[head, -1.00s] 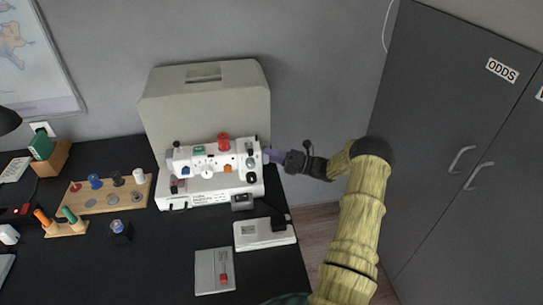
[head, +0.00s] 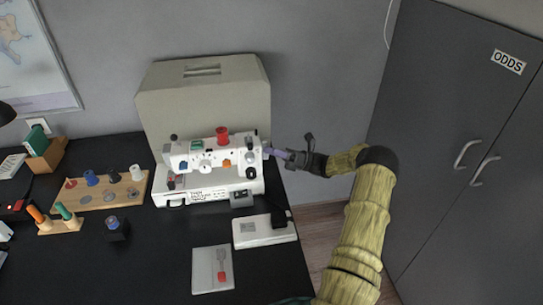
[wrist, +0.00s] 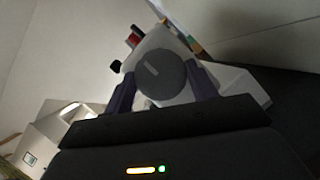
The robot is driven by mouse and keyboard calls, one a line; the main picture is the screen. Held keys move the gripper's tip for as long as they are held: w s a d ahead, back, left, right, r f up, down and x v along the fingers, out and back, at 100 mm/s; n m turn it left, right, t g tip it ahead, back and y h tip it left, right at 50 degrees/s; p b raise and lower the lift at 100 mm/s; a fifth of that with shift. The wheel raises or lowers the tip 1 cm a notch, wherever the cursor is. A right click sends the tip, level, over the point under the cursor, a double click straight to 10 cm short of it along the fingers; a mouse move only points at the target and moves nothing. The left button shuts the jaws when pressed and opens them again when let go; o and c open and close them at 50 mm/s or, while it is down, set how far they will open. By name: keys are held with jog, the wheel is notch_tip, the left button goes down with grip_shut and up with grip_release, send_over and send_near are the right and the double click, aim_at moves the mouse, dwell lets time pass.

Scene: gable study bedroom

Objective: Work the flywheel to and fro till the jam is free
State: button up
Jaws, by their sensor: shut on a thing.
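The white sewing machine (head: 212,165) stands on the black desk with a red spool on top. Its flywheel (wrist: 160,75) is a round grey disc with a lighter bar mark, on the machine's right end. My gripper (head: 272,153) reaches in from the right at that end. In the wrist view my gripper (wrist: 162,88) has one dark finger on each side of the flywheel and is shut on it. In the head view the flywheel is mostly hidden by the fingers.
A beige machine cover (head: 205,100) stands behind the machine against the wall. A white foot pedal (head: 264,231) and a grey card with a red-handled tool (head: 212,270) lie in front. A wooden spool rack (head: 100,193) is at left. Dark cupboards (head: 445,150) stand at right.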

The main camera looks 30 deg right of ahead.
jog(key=shift+w+d+f+n+g+y+b, duration=0.1)
jog(key=shift+n+g+y+b, duration=0.35)
jog(key=shift+n+g+b, duration=2.05)
jog(key=shift+w+a+f+n+g+y+b, duration=0.1)
jog(key=shift+n+g+y+b, duration=0.85)
jog(key=shift+n, duration=3.1)
jog(key=shift+w+d+n+g+b, duration=0.1)
jog(key=shift+n+g+b, duration=1.05)
jog(key=shift+n+b, duration=1.6)
jog(key=shift+n+p, duration=0.4)
jog(key=shift+n, duration=0.3)
jog(key=shift+r, duration=0.1)
jog(key=o, duration=1)
notch_tip(320, 180, up, 10)
jog(key=p, duration=0.2)
